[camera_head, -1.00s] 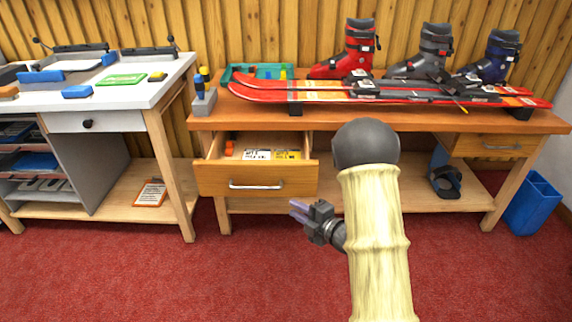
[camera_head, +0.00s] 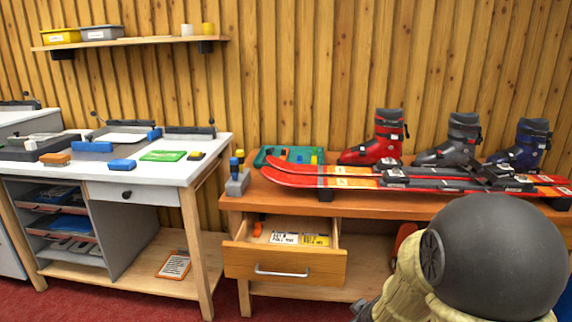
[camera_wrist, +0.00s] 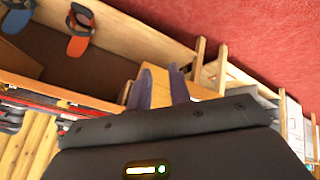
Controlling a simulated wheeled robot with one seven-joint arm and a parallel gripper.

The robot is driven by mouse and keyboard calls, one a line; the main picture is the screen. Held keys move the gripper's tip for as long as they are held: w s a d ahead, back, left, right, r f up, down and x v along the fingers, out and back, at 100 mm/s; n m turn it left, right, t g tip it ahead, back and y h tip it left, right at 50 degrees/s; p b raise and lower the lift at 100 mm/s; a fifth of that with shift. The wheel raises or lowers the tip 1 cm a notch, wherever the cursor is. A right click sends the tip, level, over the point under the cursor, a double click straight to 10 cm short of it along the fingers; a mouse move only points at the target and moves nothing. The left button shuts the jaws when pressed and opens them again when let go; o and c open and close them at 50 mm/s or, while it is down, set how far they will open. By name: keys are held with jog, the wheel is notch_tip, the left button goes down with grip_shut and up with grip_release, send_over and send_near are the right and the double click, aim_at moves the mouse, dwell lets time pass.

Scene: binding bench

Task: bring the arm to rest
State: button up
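My gripper (camera_wrist: 158,82) shows in the wrist view with its two purple fingers apart and nothing between them. The drawer's wood is seen beyond the fingers. In the head view my arm is low at the bottom right, its large dark joint close to the camera. Only a small dark bit of the gripper end shows at the bottom edge there; the fingers are hidden.
An open drawer (camera_head: 285,264) holds labelled cards under the ski bench (camera_head: 240,203). Skis (camera_head: 340,176) and several boots stand on top. Left is a white-topped bench (camera_head: 185,172). In the wrist view, blue (camera_wrist: 17,18) and orange (camera_wrist: 77,46) strapped pieces lie on a shelf.

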jog(key=s+a+r+m+g+p, duration=0.1)
jog(key=s+r+m+g, duration=0.2)
jog(key=s, duration=0.4)
jog(key=s+a+r+m+g+p, duration=0.1)
jog(key=s+m+g, duration=0.1)
jog(key=s+m, duration=0.3)
jog(key=w+p+v, duration=0.2)
jog(key=p+v, duration=1)
jog(key=w+r+p+v, duration=0.1)
jog(key=w+p+v, duration=0.2)
jog(key=p+v, duration=0.9)
jog(key=w+r+p+v, duration=0.1)
jog(key=w+p+v, duration=0.2)
jog(key=p+v, duration=0.9)
jog(key=shift+s+n+p, duration=0.35)
jog(key=shift+n+p, duration=0.05)
jog(key=shift+p, duration=0.15)
jog(key=shift+f, duration=0.25)
dwell(1.6)
